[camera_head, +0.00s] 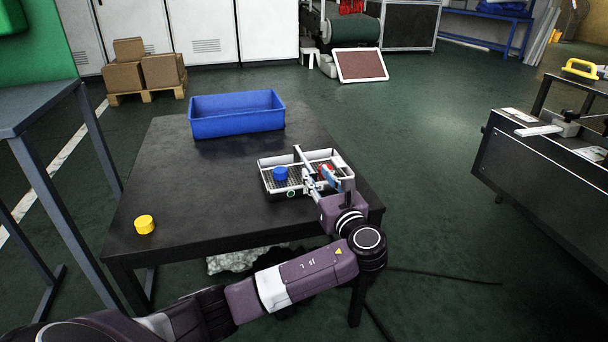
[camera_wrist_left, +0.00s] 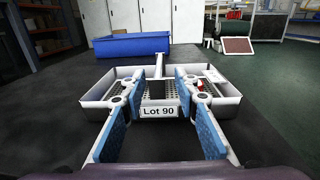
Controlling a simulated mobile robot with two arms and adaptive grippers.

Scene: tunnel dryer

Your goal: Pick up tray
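A tray (camera_head: 268,187) with pale rims, a mesh floor and an upright central handle stands on the dark table. It holds a blue round piece (camera_head: 280,173) on its left side and a red piece (camera_head: 326,168), partly hidden by my gripper, on its right. In the left wrist view the tray (camera_wrist_left: 92,103) carries a "Lot 90" label (camera_wrist_left: 159,112). My left gripper (camera_head: 319,178) is at the tray's near right side. Its blue-padded fingers are apart on either side of the handle and label, with gaps visible. My right gripper is out of view.
A blue bin (camera_head: 240,125) stands at the table's back. A yellow cylinder (camera_head: 145,224) lies near the left edge of the dark table (camera_head: 195,205). The table surface between them is clear. A dark machine (camera_head: 540,180) stands to the right.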

